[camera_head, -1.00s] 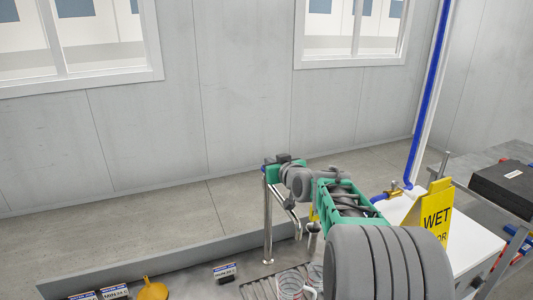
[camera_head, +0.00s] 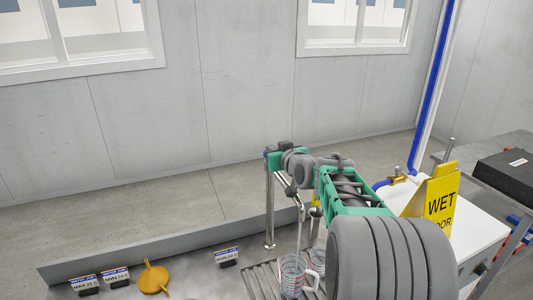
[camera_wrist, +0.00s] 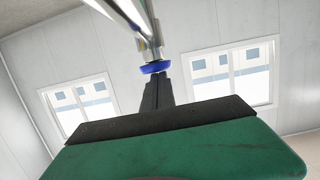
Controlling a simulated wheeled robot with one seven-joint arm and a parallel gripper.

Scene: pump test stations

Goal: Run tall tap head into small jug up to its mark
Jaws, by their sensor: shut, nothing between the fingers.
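The tall tap (camera_head: 269,215) is a chrome post with its spout sloping down to the right. A thin pale stream (camera_head: 297,235) falls from the spout end toward a clear jug (camera_head: 290,278) on the slatted drain. A second clear vessel (camera_head: 315,262) stands close behind it, partly covered by my arm. I cannot tell the jug's mark or water level. My gripper (camera_head: 272,151) is shut and empty at the top of the tap. In the wrist view, the dark fingers (camera_wrist: 157,92) point at the blue ring (camera_wrist: 155,67) on the chrome tap, seemingly touching or very close.
A yellow wet-floor sign (camera_head: 439,207) stands on a white cabinet (camera_head: 476,245) at right. A blue pipe (camera_head: 431,85) runs up the wall behind.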

